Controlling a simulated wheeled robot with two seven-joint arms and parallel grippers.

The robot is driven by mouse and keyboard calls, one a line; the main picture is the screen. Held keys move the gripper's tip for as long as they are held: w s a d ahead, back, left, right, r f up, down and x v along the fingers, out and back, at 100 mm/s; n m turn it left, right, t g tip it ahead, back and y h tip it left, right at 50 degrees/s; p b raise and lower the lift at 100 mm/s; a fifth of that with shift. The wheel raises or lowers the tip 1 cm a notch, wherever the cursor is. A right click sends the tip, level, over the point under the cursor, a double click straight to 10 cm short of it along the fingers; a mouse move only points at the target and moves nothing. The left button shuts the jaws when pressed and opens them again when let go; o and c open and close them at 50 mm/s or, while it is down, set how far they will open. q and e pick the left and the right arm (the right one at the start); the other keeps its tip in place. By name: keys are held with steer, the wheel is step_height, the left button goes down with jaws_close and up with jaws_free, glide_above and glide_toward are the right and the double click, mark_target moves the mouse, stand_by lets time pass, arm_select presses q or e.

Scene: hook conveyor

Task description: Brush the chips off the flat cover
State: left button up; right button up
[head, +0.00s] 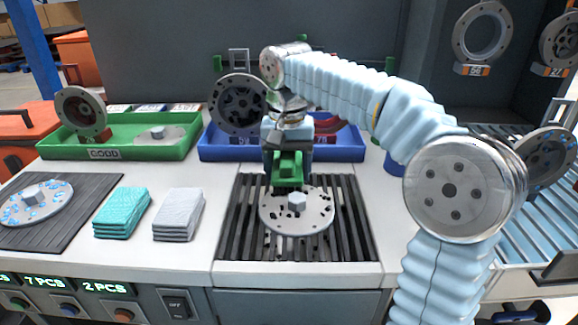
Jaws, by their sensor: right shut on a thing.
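The flat cover (280,222) is a grey disc with a raised hexagonal knob (297,201). It lies on the slatted grate (350,235) in the middle. Small dark spots, which look like chips, are scattered over its top; some may be holes. My right gripper (288,155) comes down from above and is shut on a green brush (289,168). The brush is at the cover's far edge; its lower end is hard to make out, so I cannot tell whether it touches. My left gripper is out of view.
Left of the grate are folded grey (178,215) and teal cloths (122,213), and a blue-spotted disc (35,203) on a dark mat (75,225). Behind are a green GOOD tray (130,153) and a blue tray (350,153) with parts. A roller conveyor (545,215) is at right.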

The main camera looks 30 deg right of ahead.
steer(key=shift+s+d+r, duration=0.1)
steer(key=shift+s+d, duration=0.35)
steer(key=shift+d, duration=0.3)
steer(key=shift+s+d, duration=0.6)
steer(key=shift+d, duration=0.35)
step_height(320, 180, up, 2)
steer(key=shift+r+p, duration=0.1)
steer(key=shift+p, duration=0.85)
steer(key=shift+r, duration=1.8)
